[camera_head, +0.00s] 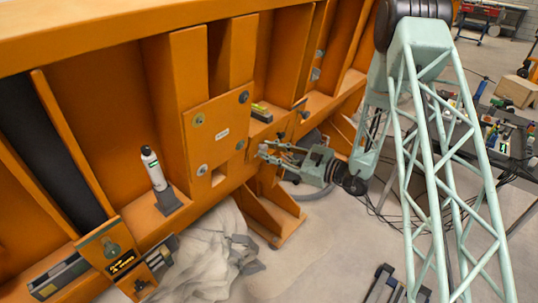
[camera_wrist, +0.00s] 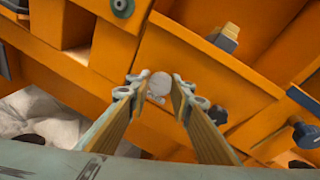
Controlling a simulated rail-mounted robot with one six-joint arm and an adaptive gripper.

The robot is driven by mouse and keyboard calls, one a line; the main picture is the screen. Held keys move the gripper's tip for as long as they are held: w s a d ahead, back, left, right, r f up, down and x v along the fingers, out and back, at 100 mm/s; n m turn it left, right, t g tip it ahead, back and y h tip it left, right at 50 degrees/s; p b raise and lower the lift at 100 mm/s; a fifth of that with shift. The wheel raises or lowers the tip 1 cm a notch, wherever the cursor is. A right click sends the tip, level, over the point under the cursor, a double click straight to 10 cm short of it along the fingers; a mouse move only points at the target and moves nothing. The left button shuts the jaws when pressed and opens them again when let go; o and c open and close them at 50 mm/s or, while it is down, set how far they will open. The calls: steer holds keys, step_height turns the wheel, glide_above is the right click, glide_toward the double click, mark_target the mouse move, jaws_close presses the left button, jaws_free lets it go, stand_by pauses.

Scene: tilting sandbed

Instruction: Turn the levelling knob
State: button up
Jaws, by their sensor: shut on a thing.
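My gripper (camera_wrist: 158,92) is shut on a pale grey round knob (camera_wrist: 160,82) in the wrist view, with one fingertip on each side of it. I take this to be the levelling knob; it stands in front of the orange steel frame. In the head view my gripper (camera_head: 270,152) reaches in from the right, beside the orange plate (camera_head: 217,133). The knob is too small to make out there. Its base is partly hidden by the fingers in the wrist view.
A white bottle (camera_head: 153,168) stands in a holder at left. A grey sheet (camera_head: 205,262) lies below.

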steer(key=shift+n+t+h+b, duration=0.3)
steer(key=shift+n+b, duration=0.5)
steer(key=shift+b, duration=0.45)
steer(key=shift+r+n+t+b, duration=0.1)
steer(key=shift+n+t+b, duration=0.2)
steer(key=o, duration=0.8)
steer(key=shift+s, duration=0.1)
steer(key=v, duration=1.2)
steer(key=shift+r, duration=0.15)
